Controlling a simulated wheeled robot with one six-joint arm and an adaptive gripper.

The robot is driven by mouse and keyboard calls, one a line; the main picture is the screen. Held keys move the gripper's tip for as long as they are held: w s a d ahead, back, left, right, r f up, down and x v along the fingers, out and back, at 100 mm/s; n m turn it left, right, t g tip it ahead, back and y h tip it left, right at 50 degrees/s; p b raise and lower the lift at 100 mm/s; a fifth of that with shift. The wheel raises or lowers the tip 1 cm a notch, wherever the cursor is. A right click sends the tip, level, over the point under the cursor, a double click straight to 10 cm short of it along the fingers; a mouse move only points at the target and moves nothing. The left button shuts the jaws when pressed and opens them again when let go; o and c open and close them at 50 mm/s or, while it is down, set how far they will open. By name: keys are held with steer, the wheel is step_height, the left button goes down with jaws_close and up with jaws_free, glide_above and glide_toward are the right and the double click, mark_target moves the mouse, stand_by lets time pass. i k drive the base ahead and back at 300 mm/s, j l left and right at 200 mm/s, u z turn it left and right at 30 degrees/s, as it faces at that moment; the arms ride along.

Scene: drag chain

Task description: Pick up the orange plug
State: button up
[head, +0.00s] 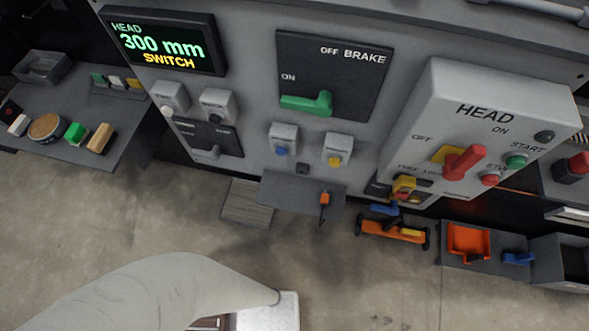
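The orange plug (324,198) is small and sits at the front right of a small grey shelf (285,194) below the control panel. A short dark lead or tail hangs down from it past the shelf's edge. My pale arm link shows at the bottom left, well below the shelf. My gripper is not in view, so its distance from the plug cannot be told.
A panel with a green brake lever (308,103) rises behind the shelf. A grey HEAD box (470,130) with a red lever juts out at right. An orange trolley (393,230) stands right of the shelf. A side table (70,100) holds several small items. Floor in front is clear.

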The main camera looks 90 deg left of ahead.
mark_target(324, 201)
steer(key=u, duration=0.4)
steer(key=k+u, duration=0.1)
steer(key=u, duration=0.65)
steer(key=k+u, duration=0.1)
steer(key=u, duration=0.25)
